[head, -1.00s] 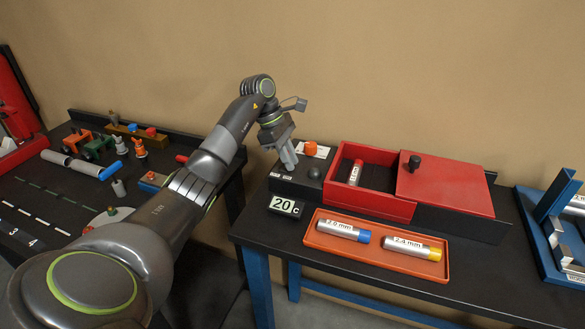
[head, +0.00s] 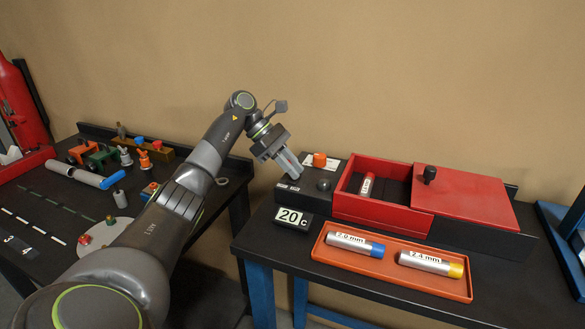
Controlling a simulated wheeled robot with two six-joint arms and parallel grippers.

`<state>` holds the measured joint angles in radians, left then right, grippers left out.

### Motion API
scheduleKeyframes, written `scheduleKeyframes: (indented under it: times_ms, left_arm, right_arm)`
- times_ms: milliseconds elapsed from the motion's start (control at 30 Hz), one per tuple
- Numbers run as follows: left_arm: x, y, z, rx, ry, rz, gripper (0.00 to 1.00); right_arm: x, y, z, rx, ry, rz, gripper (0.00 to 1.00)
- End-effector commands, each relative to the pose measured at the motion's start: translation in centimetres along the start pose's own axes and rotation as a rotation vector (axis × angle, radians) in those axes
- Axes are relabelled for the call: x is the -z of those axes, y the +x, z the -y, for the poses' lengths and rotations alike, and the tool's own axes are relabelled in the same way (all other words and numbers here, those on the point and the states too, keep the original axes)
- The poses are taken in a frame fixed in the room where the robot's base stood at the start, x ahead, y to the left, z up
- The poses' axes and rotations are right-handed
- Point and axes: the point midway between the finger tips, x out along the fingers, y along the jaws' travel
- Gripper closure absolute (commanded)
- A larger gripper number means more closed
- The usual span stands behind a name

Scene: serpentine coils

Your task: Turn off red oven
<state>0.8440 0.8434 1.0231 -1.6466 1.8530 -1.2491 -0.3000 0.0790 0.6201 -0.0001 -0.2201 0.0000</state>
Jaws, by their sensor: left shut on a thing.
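The red oven (head: 385,213) stands on the dark table at the right, a red box with a dark inside and a red lid (head: 465,195) slid to the right. A cylinder (head: 367,186) with a red end lies inside. The black control panel (head: 309,202) at its left end has small white labels, a dark round knob (head: 324,184) and an orange knob (head: 319,159). A display (head: 291,218) reads 20 C. My left gripper (head: 296,173) is at the panel, tilted, shut on what seems to be a switch lever, mostly hidden by the fingers. My right gripper is out of view.
An orange tray (head: 318,254) with two labelled cylinders lies in front of the oven. A blue frame (head: 570,232) stands at the far right. The left table (head: 50,203) holds several small parts. A gap separates the tables.

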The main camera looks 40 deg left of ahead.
Motion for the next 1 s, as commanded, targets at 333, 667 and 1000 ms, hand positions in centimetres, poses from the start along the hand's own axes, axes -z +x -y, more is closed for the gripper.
scheduleKeyframes:
  times_ms: [333, 667, 1000]
  left_arm:
    - [0.1, 0.1, 0.0, 0.002, -0.001, -0.001, 0.61]
    - [0.1, -0.3, 0.0, 0.000, -0.001, -0.002, 0.61]
    - [0.1, -6.8, -0.1, -0.004, -0.001, 0.000, 0.61]
  right_arm:
    - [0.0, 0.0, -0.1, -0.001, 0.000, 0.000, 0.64]
    - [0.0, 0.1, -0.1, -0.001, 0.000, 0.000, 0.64]
    - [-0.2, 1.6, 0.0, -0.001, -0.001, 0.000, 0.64]
